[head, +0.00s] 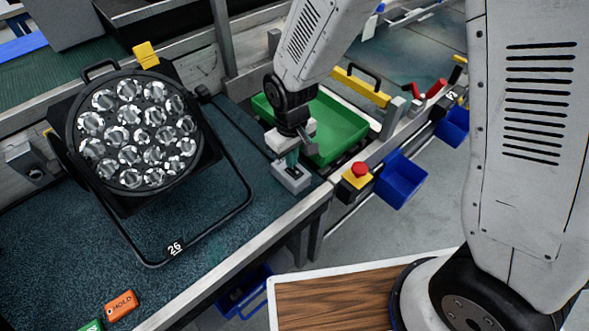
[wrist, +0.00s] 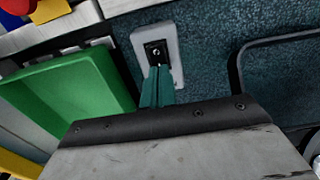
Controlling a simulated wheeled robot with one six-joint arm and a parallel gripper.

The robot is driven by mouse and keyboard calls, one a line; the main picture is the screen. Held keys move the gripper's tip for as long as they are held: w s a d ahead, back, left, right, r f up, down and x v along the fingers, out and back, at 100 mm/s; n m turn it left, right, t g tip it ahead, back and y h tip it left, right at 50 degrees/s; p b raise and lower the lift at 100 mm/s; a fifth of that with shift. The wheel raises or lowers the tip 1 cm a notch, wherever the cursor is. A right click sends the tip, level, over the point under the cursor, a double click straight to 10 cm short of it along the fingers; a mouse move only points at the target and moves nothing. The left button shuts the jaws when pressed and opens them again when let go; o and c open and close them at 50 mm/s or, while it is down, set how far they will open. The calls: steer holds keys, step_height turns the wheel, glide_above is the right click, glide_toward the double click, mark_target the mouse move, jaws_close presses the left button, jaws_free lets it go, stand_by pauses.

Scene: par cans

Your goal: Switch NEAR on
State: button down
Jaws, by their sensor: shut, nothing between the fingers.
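A small light-grey switch box (head: 291,179) sits on the dark bench top near its right front corner. In the wrist view, the box (wrist: 172,38) carries a black switch plate (wrist: 155,48) with a small round metal part. No NEAR label is readable on it. My gripper (head: 292,163) is over the box, pointing down. Its teal fingers (wrist: 158,72) are shut together and empty, with the tips at the plate's lower edge in the wrist view. I cannot tell whether they touch the switch or whether it is on. In the head view the gripper hides part of the box.
A large par can (head: 137,135) with a floor frame marked 26 stands left on the bench. A green tray (head: 335,130) lies right behind the gripper. A red stop button (head: 359,170) and blue bins (head: 402,182) are further right. An orange HOLD tag (head: 121,305) lies front left.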

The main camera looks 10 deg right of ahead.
steer(key=shift+f, duration=0.55)
steer(key=shift+r, duration=3.55)
steer(key=shift+s+d, duration=0.15)
steer(key=shift+s, duration=0.1)
steer(key=s+d+r+m+t, duration=0.1)
steer(key=s+d+r+m, duration=0.5)
steer(key=s+d+r, duration=1.3)
steer(key=shift+d+r+m, duration=0.4)
steer(key=shift+d+r, duration=0.25)
steer(key=shift+d, duration=0.15)
